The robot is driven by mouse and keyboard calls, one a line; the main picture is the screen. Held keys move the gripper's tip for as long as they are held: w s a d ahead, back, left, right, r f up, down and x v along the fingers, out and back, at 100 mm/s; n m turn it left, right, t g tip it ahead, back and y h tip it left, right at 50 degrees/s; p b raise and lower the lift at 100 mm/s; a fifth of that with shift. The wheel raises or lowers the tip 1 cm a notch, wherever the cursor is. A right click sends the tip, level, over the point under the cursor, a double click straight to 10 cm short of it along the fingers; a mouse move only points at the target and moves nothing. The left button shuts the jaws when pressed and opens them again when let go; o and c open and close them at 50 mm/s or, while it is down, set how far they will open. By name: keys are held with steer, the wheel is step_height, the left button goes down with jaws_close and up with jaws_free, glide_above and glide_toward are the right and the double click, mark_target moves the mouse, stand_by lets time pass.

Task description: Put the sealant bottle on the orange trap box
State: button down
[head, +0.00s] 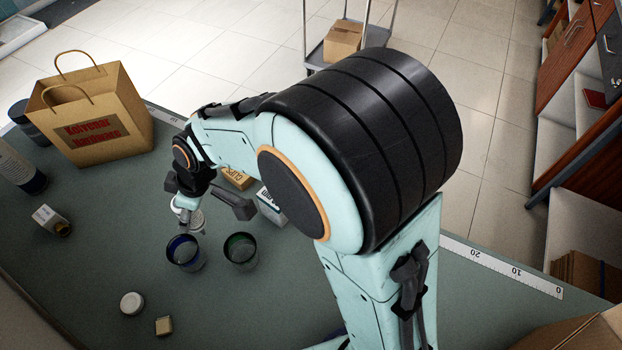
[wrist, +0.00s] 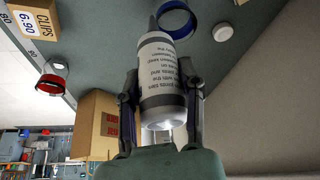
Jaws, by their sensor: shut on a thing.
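The sealant bottle (wrist: 160,72), white with dark print, a grey band and a dark nozzle, is in the wrist view. My gripper (wrist: 162,88) is shut on it, one finger on each side of its body. The nozzle points away from my palm and the label print reads upside down. In the head view my gripper (head: 188,207) is over the left part of the bench, just behind a blue-rimmed cup (head: 185,254); the bottle is largely hidden there. I cannot pick out the orange trap box for sure. An orange-tan CLIPS box (head: 237,178) stands partly behind my arm.
A green-rimmed cup (head: 240,249) and a white box (head: 271,207) stand right of my gripper. A red-rimmed cup (wrist: 52,85) shows in the wrist view. A paper bag (head: 100,120) stands back left. A white lid (head: 132,303) and small tan block (head: 164,326) lie in front.

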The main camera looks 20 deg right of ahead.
steer(key=s+d+r+m+t, duration=0.1)
steer(key=s+d+r+m, duration=0.2)
steer(key=d, duration=0.9)
steer(key=s+d+r+m+h, duration=0.15)
steer(key=s+d, duration=0.25)
steer(key=d, duration=0.8)
steer(key=s+d+r+m+t, duration=0.1)
steer(key=s+d+r+m, duration=0.2)
steer(key=d, duration=0.9)
steer(key=shift+n, duration=0.45)
steer(key=f, duration=0.2)
steer(key=s+f, duration=0.1)
steer(key=f, duration=0.2)
steer(key=d+f, duration=0.1)
steer(key=f, duration=0.2)
steer(key=shift+s, duration=0.4)
steer(key=shift+f, duration=0.15)
steer(key=c, duration=0.7)
jaws_free()
steer(key=shift+o, duration=0.2)
steer(key=v, duration=1.2)
